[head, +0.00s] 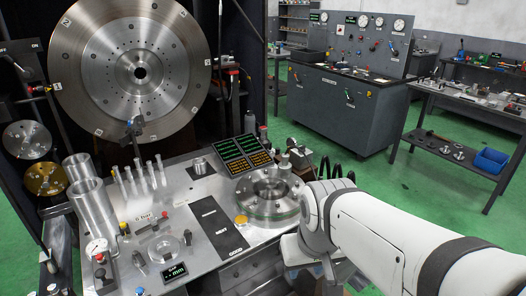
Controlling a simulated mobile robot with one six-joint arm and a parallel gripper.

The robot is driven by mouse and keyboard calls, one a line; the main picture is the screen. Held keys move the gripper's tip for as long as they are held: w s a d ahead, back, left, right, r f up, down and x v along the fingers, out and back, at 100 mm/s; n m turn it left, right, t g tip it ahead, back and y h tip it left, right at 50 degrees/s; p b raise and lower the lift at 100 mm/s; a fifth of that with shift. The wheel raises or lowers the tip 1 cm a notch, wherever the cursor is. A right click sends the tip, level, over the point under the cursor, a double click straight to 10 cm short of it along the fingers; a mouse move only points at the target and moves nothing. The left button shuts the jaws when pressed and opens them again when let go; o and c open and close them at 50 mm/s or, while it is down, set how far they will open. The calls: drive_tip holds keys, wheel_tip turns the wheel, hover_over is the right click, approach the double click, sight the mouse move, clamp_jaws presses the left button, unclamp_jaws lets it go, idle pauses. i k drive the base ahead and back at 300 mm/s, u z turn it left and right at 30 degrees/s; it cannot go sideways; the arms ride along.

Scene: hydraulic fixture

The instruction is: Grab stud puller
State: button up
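I cannot pick out the stud puller with certainty. A small dark tool (147,229) lies on the metal bench (200,255), but it is too small to identify. Several upright metal studs (140,180) stand in a row on the bench, behind that tool. My white arm comes in from the lower right and its joints bend down beside the bench's right edge. My gripper's fingers do not show; they are hidden or out of view.
A large metal disc (90,65) stands at the back left. A round flange (268,205) sits near the bench's right edge, by a display panel (240,150). Metal cylinders (95,215) stand at the left. Green floor (400,190) is open behind my arm.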

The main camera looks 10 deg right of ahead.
sight(284, 167)
drive_tip(key=i, duration=0.9)
drive_tip(key=u, duration=0.05)
